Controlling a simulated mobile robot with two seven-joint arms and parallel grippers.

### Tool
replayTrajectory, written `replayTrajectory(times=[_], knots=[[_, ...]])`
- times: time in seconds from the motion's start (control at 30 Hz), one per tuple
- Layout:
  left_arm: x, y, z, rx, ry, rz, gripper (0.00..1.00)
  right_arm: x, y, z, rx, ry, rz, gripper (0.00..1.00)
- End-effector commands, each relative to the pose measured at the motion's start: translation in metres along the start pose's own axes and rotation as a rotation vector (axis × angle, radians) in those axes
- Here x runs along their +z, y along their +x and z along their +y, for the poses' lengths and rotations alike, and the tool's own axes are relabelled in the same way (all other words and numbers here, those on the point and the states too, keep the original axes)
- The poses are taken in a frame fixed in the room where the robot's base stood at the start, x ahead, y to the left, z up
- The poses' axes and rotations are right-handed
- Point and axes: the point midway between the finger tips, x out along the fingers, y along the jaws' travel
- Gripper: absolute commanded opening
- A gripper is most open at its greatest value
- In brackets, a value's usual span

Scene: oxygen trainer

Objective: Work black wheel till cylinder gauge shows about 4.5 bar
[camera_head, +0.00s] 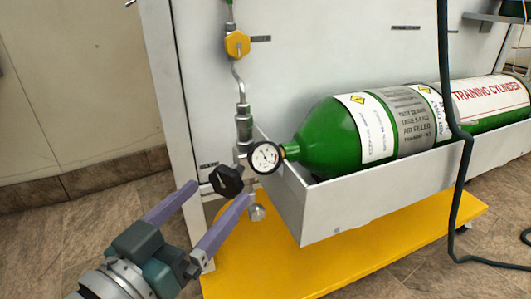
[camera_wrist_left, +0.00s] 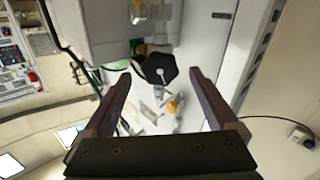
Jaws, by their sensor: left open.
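The black wheel (camera_head: 227,180) sits low on the pipework at the left edge of the panel, and also shows in the left wrist view (camera_wrist_left: 159,68). The cylinder gauge (camera_head: 266,158) is round with a white face, at the neck of the green cylinder (camera_head: 330,138); its reading is too small to make out. My left gripper (camera_head: 219,196) is open, its two purple fingers pointing at the wheel. In the left wrist view the wheel lies ahead, between the fingertips (camera_wrist_left: 160,72), with gaps on both sides. I cannot tell whether the fingers reach around it. My right gripper is not in view.
A grey tray (camera_head: 345,208) holds the cylinder above a yellow base (camera_head: 250,265). A yellow knob (camera_head: 237,43) sits higher on the pipe. A dark hose (camera_head: 463,160) hangs at the right. Open tiled floor lies at the left.

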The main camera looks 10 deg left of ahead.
Motion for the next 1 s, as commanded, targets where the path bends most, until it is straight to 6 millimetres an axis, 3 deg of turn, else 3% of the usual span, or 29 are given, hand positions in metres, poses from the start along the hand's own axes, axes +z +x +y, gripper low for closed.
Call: replayTrajectory(times=[0.1, 0.23, 0.6, 1.0], knots=[[0.003, 0.021, -0.001, 0.0, 0.003, 0.002, 0.93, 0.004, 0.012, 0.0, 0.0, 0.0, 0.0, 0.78], [0.002, 0.035, 0.0, 0.001, 0.001, 0.001, 0.93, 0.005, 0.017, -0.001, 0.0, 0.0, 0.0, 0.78], [0.0, 0.042, 0.0, 0.0, 0.002, -0.002, 0.92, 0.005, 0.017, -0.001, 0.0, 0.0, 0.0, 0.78], [0.0, 0.041, 0.0, 0.0, 0.002, -0.001, 0.47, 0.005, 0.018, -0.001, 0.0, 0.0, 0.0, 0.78]])
